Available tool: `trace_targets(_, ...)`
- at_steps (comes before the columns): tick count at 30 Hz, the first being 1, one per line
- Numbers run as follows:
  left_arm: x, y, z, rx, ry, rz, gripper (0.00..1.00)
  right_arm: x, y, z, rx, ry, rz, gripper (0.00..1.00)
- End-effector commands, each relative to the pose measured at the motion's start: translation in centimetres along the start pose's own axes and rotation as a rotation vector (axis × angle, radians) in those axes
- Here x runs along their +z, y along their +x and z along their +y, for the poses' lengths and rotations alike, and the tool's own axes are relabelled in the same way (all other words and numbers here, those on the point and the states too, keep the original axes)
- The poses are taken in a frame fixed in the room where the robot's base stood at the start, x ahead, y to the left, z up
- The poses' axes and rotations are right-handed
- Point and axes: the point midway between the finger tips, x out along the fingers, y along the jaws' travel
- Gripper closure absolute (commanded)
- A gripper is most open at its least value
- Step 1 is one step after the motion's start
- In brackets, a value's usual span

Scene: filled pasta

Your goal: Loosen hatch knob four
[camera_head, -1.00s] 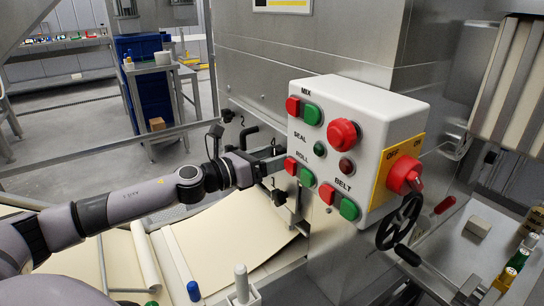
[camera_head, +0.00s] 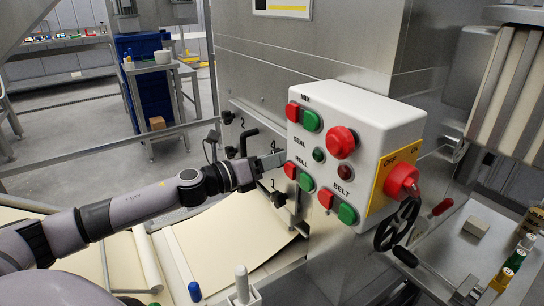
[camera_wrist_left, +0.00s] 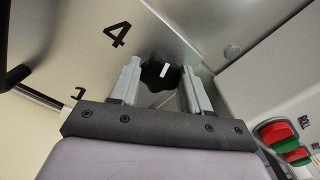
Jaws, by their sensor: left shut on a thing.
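The hatch (camera_head: 252,135) is a grey metal plate on the machine's side, with dark knobs and black numbers. My left gripper (camera_head: 274,160) reaches it from the left, just beside the white control box. In the left wrist view, hatch knob four (camera_wrist_left: 160,74) is a black lobed knob with a white mark, next to the number 4. It sits between the two grey fingers of my left gripper (camera_wrist_left: 161,84), which is shut on it. In the head view this knob is hidden behind the gripper and the box edge. My right gripper is not in view.
The control box (camera_head: 352,120) with red and green buttons stands close to the right of the gripper. A black hatch handle (camera_head: 248,138) and another hatch knob (camera_head: 279,198) are close by. A black handwheel (camera_head: 397,224) is below the box.

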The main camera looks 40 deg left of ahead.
Motion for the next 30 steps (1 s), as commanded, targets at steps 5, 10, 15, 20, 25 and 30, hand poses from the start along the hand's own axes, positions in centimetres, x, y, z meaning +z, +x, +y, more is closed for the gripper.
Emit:
trace_targets(5, 0.2, 0.0, -0.1, 0.0, -0.174, 0.001, 0.84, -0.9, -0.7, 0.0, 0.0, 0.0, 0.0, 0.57)
trace_targets(10, 0.2, 0.0, -0.1, 0.001, -0.335, 0.0, 0.84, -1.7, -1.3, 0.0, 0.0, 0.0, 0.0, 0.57)
trace_targets(15, 0.2, 0.0, -0.1, 0.001, -0.498, 0.0, 0.84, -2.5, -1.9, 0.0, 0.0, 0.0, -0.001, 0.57)
trace_targets(20, 0.3, 0.0, -0.1, 0.002, -0.649, 0.0, 0.84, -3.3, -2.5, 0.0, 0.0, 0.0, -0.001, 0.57)
trace_targets(25, 0.3, 0.0, -0.1, 0.001, -0.81, -0.001, 0.84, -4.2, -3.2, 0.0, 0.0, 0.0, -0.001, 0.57)
trace_targets(30, 0.2, 0.0, -0.1, 0.001, -0.972, 0.0, 0.84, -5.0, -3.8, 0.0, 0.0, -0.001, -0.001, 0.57)
